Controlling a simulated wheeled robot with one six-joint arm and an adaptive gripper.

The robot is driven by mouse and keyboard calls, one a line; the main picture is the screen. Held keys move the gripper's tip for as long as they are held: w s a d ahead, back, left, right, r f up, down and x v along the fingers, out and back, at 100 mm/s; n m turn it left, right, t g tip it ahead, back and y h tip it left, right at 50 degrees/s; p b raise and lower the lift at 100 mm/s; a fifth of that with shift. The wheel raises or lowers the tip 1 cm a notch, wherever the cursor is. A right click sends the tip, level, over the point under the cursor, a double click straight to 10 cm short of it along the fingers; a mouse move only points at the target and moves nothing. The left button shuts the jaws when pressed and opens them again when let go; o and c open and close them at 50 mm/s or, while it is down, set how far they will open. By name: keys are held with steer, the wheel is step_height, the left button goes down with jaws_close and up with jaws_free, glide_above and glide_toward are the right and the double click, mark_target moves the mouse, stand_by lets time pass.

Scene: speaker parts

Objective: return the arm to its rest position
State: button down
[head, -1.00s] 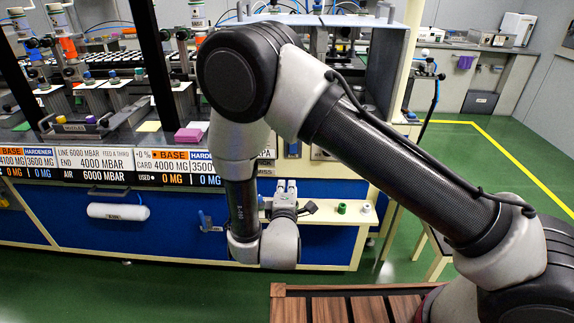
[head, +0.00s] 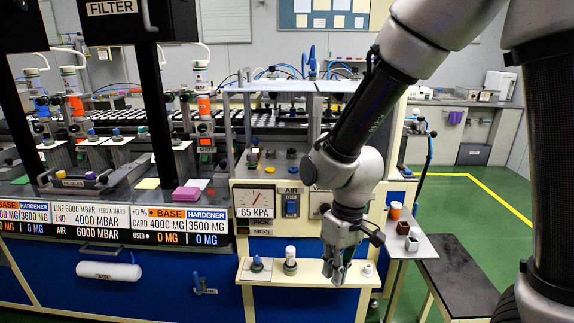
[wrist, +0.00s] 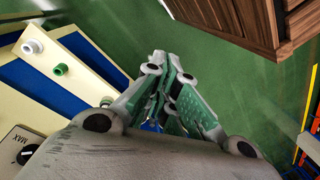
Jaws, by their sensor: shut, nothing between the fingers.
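My gripper (head: 336,270) hangs fingers-down in front of the cream shelf (head: 262,277) on the blue workbench front in the head view. My arm comes down to it from the upper right. In the wrist view my gripper (wrist: 172,62) has its green-padded fingers closed together with nothing held. Green floor shows beyond the fingertips. I cannot tell the exact gap between the gripper and the shelf.
The shelf carries a blue-topped part (head: 257,264), a white-capped bottle (head: 290,259) and a white ring (head: 367,268). A side stand (head: 424,249) holds small cups. A dark bench (head: 462,278) stands right. A wooden crate (wrist: 225,25) shows in the wrist view.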

steer(key=s+d+r+m+t, duration=0.2)
steer(key=s+d+r+m, duration=0.1)
steer(key=d+r, duration=0.7)
steer(key=s+d+r+m+t+h, duration=0.1)
steer(key=s+d+r+m+t, duration=0.2)
steer(key=d+r, duration=0.8)
steer(key=s+d+m, duration=0.1)
steer(key=d, duration=0.4)
steer(key=shift+s+t, duration=0.3)
steer(key=shift+s, duration=0.05)
